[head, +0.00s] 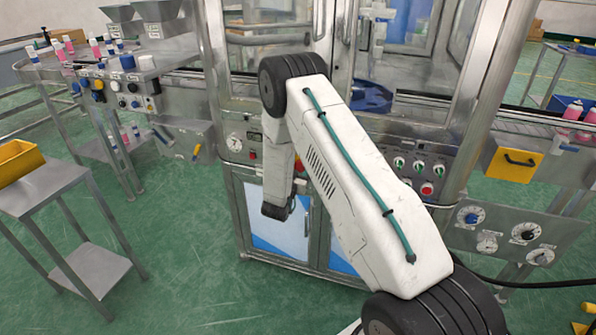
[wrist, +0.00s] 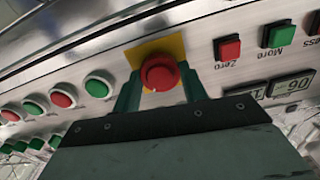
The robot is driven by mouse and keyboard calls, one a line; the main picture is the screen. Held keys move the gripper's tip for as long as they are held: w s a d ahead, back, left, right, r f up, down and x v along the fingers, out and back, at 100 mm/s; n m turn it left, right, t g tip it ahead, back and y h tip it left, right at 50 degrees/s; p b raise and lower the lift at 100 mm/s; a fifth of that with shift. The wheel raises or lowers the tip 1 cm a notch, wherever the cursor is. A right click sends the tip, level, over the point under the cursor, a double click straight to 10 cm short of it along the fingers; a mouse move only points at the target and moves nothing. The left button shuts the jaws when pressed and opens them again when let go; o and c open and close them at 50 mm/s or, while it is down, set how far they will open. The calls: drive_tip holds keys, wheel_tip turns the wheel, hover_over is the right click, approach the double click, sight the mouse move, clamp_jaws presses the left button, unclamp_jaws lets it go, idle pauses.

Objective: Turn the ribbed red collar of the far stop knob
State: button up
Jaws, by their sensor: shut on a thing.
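A round red stop knob (wrist: 160,72) on a yellow square plate (wrist: 142,50) shows in the wrist view, on a grey metal panel. My gripper (wrist: 161,90) has one green finger on each side of the knob and is shut on its red collar. The ribs of the collar are too small to make out. In the head view my arm hangs in front of the machine cabinet, and I cannot make out the fingers or this knob there.
In the wrist view, a red button (wrist: 229,48) and a green button (wrist: 278,34) sit right of the knob, above a digital display (wrist: 290,86). Several round red and green buttons line the left. A grey side table (head: 50,188) stands left in the head view.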

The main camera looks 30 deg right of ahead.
drive_tip(key=shift+d, duration=0.1)
drive_tip(key=o, duration=1)
drive_tip(key=shift+s+a, duration=0.1)
drive_tip(key=shift+a, duration=0.15)
drive_tip(key=v, duration=0.7)
drive_tip(key=shift+s, duration=0.2)
drive_tip(key=shift+a, duration=0.1)
